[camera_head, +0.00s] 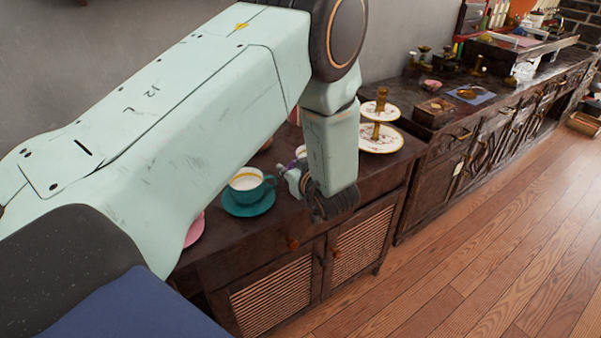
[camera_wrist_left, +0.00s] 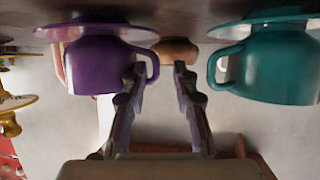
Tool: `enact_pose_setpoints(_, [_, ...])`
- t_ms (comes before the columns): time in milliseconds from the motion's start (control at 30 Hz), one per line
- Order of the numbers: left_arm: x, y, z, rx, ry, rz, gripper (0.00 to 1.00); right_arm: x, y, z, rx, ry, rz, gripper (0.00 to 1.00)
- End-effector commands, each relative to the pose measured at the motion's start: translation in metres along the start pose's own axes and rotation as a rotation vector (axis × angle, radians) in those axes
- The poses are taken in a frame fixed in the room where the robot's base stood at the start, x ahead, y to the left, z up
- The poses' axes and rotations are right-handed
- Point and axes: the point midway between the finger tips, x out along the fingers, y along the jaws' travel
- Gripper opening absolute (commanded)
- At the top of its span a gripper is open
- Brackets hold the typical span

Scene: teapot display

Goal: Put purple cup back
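The purple cup (camera_wrist_left: 95,65) shows in the left wrist view, which is upside down; it sits on a pale purple saucer (camera_wrist_left: 60,32). Its handle faces right, toward my left gripper (camera_wrist_left: 159,72). The gripper's fingers are apart. The left-hand fingertip overlaps the handle; I cannot tell whether it touches. In the head view my left gripper (camera_head: 291,178) is partly hidden by my arm, and only a sliver of the purple cup (camera_head: 301,152) shows. My right gripper is not in view.
A teal cup (camera_head: 247,183) on a teal saucer (camera_head: 249,206) stands close by; the cup also shows in the wrist view (camera_wrist_left: 275,65). A tiered plate stand (camera_head: 380,137) is at the right end of the dark cabinet (camera_head: 240,250). A pink saucer (camera_head: 195,232) lies at left.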

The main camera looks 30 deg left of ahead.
Motion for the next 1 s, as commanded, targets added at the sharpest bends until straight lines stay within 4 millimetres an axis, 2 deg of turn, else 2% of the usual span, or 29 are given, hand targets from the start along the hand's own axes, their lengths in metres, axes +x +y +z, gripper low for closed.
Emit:
enact_pose_setpoints(33, [-0.008, 0.001, -0.003, 0.005, 0.0, 0.002, 0.29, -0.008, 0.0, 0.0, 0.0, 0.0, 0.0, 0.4])
enact_pose_setpoints(300, [-0.044, 0.001, -0.005, 0.006, 0.001, 0.003, 0.29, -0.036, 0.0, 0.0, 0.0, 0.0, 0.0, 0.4])
enact_pose_setpoints(700, [-0.092, 0.0, -0.004, 0.005, 0.0, 0.002, 0.29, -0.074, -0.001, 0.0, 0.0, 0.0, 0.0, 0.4])
enact_pose_setpoints(1000, [-0.112, 0.0, -0.002, 0.002, 0.0, 0.001, 0.29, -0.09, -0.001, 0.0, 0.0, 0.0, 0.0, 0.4])
